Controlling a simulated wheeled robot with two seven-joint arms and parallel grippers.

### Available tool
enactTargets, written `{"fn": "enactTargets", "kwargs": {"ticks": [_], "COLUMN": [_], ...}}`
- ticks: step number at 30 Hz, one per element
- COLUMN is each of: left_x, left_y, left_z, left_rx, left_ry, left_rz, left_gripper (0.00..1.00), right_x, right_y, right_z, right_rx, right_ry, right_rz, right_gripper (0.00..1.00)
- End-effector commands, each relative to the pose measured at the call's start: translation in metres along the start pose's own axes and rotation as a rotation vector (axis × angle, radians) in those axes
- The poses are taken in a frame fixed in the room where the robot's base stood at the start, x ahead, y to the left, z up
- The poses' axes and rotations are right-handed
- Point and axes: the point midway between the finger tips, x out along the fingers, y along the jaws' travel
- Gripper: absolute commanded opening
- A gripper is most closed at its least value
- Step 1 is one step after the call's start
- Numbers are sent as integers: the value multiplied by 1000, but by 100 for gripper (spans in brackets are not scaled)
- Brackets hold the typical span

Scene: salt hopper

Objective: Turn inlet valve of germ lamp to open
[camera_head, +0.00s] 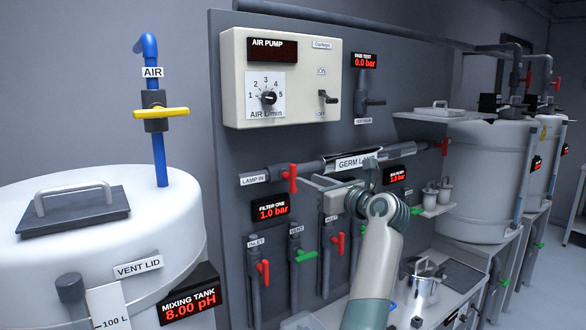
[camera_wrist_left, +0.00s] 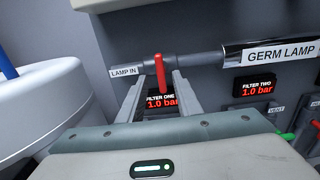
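The germ lamp (camera_head: 358,161) is a horizontal tube on the grey panel; it also shows in the wrist view (camera_wrist_left: 275,53). At its left end, on the pipe labelled LAMP IN, is the red inlet valve handle (camera_head: 292,178). In the left wrist view the handle (camera_wrist_left: 159,68) stands upright, across the pipe. My left gripper (camera_wrist_left: 158,84) is open, with one finger on either side of the handle in that view; I cannot tell whether they touch it. In the head view my left gripper (camera_head: 310,181) is partly hidden by its wrist. My right gripper is not in view.
Below the lamp are filter valves with red handles (camera_head: 263,272) and green handles (camera_head: 306,256). The air pump box (camera_head: 282,77) sits above. The white mixing tank (camera_head: 185,215) stands at left, and another tank (camera_head: 487,175) at right.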

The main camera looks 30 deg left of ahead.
Motion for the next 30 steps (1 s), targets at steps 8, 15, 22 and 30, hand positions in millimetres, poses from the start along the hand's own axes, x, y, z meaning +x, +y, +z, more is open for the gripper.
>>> {"fn": "enactTargets", "kwargs": {"ticks": [8,15,22,30], "left_x": [51,80,88,88], "left_y": [0,0,0,0], "left_z": [4,2,0,-1], "left_rx": [4,2,1,0], "left_ry": [-2,-1,0,0], "left_rz": [2,1,-1,-1], "left_gripper": [31,31,31,24], "right_x": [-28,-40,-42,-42], "right_y": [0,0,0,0], "right_z": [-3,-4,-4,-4], "right_rx": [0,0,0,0], "right_ry": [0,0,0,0], "right_rz": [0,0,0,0], "right_gripper": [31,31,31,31]}}
